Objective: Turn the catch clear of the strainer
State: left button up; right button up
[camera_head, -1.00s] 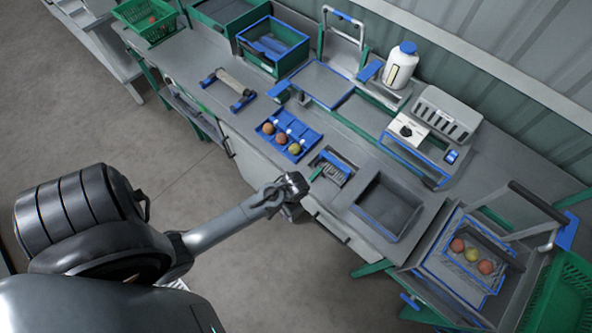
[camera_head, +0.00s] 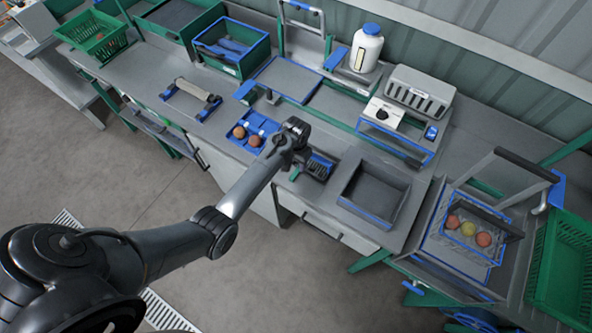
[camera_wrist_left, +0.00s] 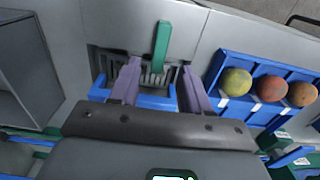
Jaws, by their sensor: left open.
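The strainer is a dark slotted grille with a blue part, set in the bench; it shows in the left wrist view (camera_wrist_left: 105,66) and the head view (camera_head: 318,170). The catch, a green bar (camera_wrist_left: 163,42), lies with one end over the strainer's slots and the other over the grey bench edge. Its green also shows in the head view (camera_head: 295,174). My left gripper (camera_wrist_left: 159,70) is open above the strainer, its purple fingers on either side of the catch's lower end. Whether they touch it I cannot tell. My right gripper is not in view.
A blue holder (camera_wrist_left: 228,58) with several round fruits stands beside the strainer. A grey square basin (camera_head: 346,199) is on its other side. A white instrument box (camera_head: 383,112) and a white bottle (camera_head: 367,50) stand further back. The floor in front is clear.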

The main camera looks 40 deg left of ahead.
aim_at(296, 172)
pick_arm(q)
jog(key=shift+f+b, duration=0.35)
jog(key=shift+f, duration=2.7)
grip_shut()
